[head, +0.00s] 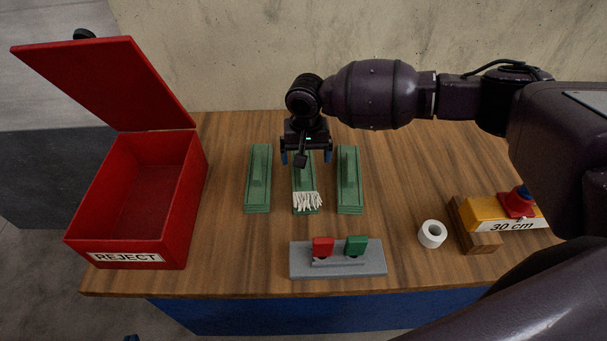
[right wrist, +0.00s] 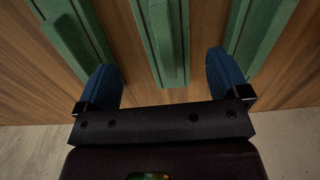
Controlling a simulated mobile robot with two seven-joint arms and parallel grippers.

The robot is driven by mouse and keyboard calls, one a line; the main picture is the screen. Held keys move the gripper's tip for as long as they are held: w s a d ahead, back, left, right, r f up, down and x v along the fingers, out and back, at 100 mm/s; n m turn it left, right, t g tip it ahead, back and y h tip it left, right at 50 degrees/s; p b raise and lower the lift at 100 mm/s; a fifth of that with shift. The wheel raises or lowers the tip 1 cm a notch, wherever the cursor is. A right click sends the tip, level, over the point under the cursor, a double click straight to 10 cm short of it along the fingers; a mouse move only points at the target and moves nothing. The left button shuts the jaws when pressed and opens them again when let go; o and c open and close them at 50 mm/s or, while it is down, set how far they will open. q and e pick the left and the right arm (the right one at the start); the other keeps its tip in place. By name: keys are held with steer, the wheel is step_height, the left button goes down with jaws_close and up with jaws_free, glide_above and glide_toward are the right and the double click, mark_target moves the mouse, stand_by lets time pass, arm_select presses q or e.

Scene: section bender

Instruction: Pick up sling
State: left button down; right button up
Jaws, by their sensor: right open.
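Three long green pieces that look like folded slings lie side by side on the table: left (head: 258,180), middle (head: 304,180) and right (head: 349,180). The middle one has a bunch of white frayed strands (head: 307,201) at its near end. My right gripper (head: 306,157) is open and empty above the far part of the middle piece. In the right wrist view the middle piece (right wrist: 163,40) runs between the two blue fingers, apart from both. Its far end is partly hidden by the gripper. Only a small blue bit at the bottom edge may belong to my left gripper (head: 131,338).
A red box marked REJECT (head: 125,258) stands open at left. A grey block with red and green parts (head: 338,271) is at the front. A white roll (head: 432,234) and a yellow block marked 30 cm (head: 495,213) are at right. A wall stands behind the table.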

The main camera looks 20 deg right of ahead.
mark_target(303, 172)
steer(key=shift+w+a+f+b, duration=0.15)
steer(key=shift+f+b, duration=0.05)
steer(key=shift+f, duration=1.55)
steer(key=shift+w+a+f+b, duration=0.1)
steer(key=shift+w+f+b, duration=0.05)
steer(key=shift+f, duration=1.6)
steer(key=shift+c, duration=0.2)
steer(key=c, duration=1)
steer(key=shift+c, duration=0.4)
steer(key=shift+r, duration=0.2)
